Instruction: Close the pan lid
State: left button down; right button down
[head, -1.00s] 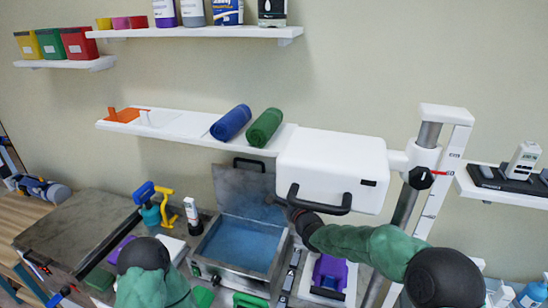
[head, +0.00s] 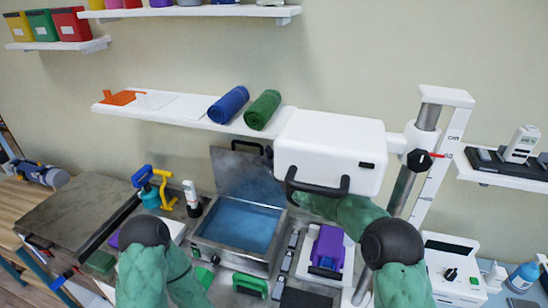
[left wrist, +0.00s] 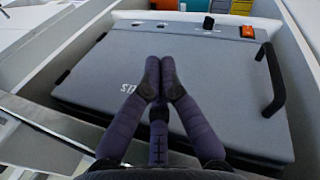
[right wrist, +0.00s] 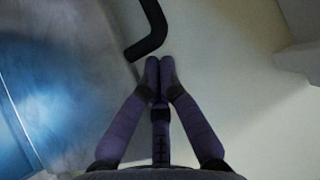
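The pan (head: 232,258) is a metal box with a blue inside, on the bench in the middle of the head view. Its grey lid (head: 240,175) stands open, tilted up at the back, with a black handle (head: 250,146) at its top edge. My right forearm passes behind the white overhanging housing, which hides the gripper's fingers in the head view. In the right wrist view my right gripper (right wrist: 158,72) is shut and empty, its tips just beside a black handle (right wrist: 150,35). My left gripper (left wrist: 158,75) is shut and empty over a grey panel (left wrist: 215,85).
The white housing (head: 328,150) with its own black handle hangs close to the lid on its right. A purple item (head: 328,247) stands right of the pan. A shelf (head: 180,113) with blue and green rolls is behind. A closed grey box (head: 75,215) stands left.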

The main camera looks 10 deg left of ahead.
jog(key=shift+w+a, duration=0.3)
jog(key=shift+w, duration=0.2)
